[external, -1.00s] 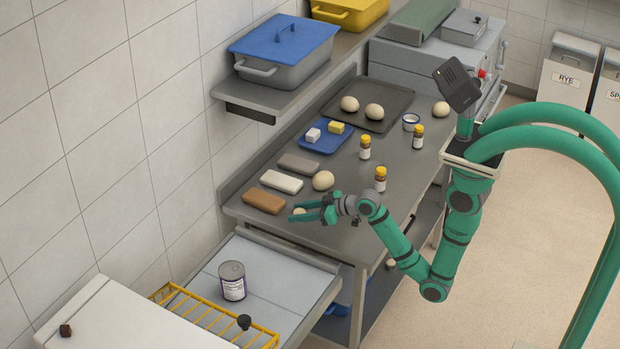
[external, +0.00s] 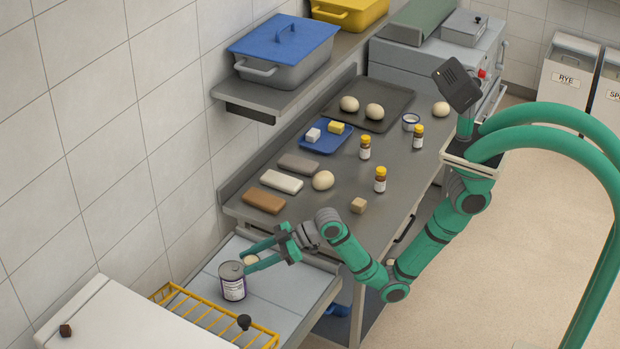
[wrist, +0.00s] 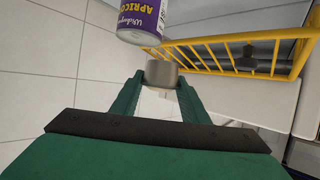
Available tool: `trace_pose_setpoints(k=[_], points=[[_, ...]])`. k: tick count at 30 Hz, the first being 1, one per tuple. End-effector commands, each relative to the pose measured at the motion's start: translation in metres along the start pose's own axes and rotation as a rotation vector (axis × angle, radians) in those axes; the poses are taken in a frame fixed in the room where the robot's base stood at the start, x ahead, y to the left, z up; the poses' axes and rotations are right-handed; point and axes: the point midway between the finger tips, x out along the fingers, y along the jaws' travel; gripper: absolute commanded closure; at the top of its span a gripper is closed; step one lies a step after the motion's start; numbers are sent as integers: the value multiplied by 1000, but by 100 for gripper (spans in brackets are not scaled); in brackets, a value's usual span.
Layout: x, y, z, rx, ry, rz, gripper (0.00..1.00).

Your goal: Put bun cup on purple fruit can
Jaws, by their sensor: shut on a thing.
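The bun cup (external: 251,261), a small beige round piece, is held between the fingers of my gripper (external: 247,260). In the wrist view the bun cup (wrist: 161,74) sits between the two green fingertips. The purple fruit can (external: 233,289), grey-topped with a white and purple label, stands upright on the low pale surface. It shows in the wrist view (wrist: 143,20) just beyond the bun cup, cut off by the top edge. My gripper is close beside the can's top; the exact height and gap are hard to tell.
A yellow wire rack (external: 215,318) with a dark knob (external: 244,322) lies in front of the can. The tiled wall is at left.

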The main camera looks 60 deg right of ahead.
Motion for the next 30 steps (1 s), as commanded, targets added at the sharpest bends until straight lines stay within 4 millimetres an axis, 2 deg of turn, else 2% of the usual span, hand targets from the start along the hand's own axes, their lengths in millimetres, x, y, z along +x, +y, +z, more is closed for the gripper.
trace_pose_setpoints(k=[1, 6, 12, 14, 30], points=[[9, 8, -14, 1, 3, -3, 81], [29, 32, -42, 5, 5, -16, 81], [40, 48, -57, 13, 7, -26, 81], [42, 49, -56, 14, 6, -28, 81], [67, 48, 3, 14, 4, -28, 81]])
